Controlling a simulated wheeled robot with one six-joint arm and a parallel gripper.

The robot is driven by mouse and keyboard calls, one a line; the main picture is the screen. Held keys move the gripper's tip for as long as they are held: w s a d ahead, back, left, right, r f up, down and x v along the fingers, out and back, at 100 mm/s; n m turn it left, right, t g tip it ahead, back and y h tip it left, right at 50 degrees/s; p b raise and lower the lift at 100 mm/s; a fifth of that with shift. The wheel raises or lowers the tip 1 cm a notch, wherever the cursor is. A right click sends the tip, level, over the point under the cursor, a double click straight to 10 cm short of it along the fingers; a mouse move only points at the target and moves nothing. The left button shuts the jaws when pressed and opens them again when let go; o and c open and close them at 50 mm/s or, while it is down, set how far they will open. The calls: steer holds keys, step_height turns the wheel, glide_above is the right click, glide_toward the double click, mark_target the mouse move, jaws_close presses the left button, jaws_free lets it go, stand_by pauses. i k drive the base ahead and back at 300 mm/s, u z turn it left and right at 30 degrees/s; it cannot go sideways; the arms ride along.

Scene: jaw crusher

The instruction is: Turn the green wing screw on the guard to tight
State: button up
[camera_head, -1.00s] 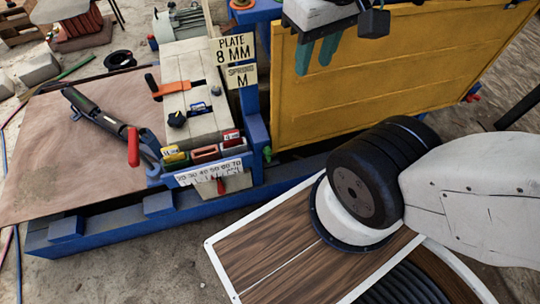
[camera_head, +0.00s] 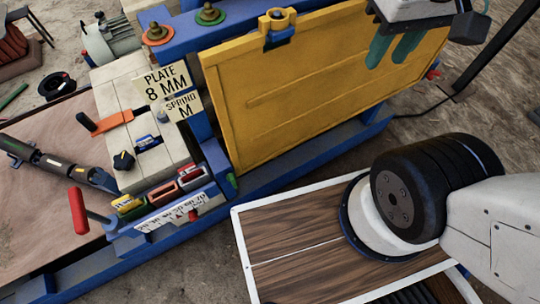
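The guard (camera_head: 300,95) is a large yellow panel on the blue machine frame. A small green piece (camera_head: 232,180) shows at its lower left corner; it may be the green wing screw, but it is too small to tell its shape or how tight it is. My gripper (camera_head: 389,57) is at the top right, in front of the guard's upper right part. Its two teal fingers point down with a gap between them, and nothing shows between them. It is well to the right of and above the green piece.
Green (camera_head: 210,14) and orange (camera_head: 156,34) round fittings sit on the blue top beam. A yellow latch (camera_head: 277,22) stands on the guard's top edge. A red-handled lever (camera_head: 78,210) and labels "PLATE 8 MM" (camera_head: 166,80) and "SPRING M" (camera_head: 184,106) are left.

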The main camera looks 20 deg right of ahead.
mark_target(231, 177)
steer(key=z, duration=0.35)
steer(key=k, duration=1.1)
steer(key=u, duration=1.35)
